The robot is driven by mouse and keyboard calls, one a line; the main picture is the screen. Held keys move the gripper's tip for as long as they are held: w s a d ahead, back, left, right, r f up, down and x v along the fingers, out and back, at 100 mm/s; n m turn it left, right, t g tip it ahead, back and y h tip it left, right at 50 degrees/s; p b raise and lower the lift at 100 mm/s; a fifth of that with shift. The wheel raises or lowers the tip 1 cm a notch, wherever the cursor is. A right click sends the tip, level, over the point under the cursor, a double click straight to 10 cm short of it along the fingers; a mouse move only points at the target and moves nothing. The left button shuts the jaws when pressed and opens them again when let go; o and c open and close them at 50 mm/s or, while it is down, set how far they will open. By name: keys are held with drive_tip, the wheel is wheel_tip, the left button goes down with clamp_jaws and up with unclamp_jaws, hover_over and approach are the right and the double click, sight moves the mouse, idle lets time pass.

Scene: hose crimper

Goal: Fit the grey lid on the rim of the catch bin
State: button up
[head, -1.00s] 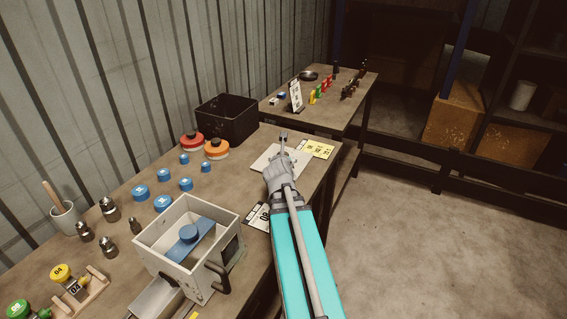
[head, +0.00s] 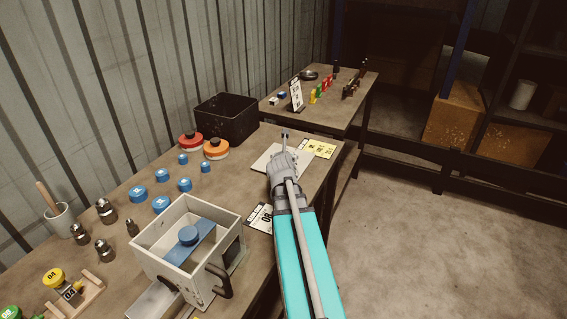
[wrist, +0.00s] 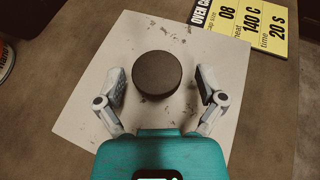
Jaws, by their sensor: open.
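The grey lid (head: 262,162) is a pale square plate lying flat on the bench. The wrist view shows it, scuffed, with a dark round knob (wrist: 157,75) in its middle. My gripper (wrist: 161,82) is open, its two fingers on either side of the knob with a gap at each side. In the head view my gripper (head: 284,143) is over the lid and covers part of it. The catch bin appears to be the black open-topped box (head: 226,115) near the wall, behind and left of the lid. Its rim is uncovered.
A yellow card (head: 318,148) lies at the lid's right edge. A grey box with a blue bar (head: 189,247), several blue caps and metal fittings fill the bench's left part.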

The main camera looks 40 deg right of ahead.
drive_tip(key=x, duration=0.2)
drive_tip(key=shift+w+d+f+b, duration=0.2)
drive_tip(key=shift+w+f+b, duration=0.05)
drive_tip(key=shift+b, duration=0.1)
drive_tip(key=shift+w, duration=0.2)
drive_tip(key=shift+s, duration=0.1)
drive_tip(key=c, duration=1.2)
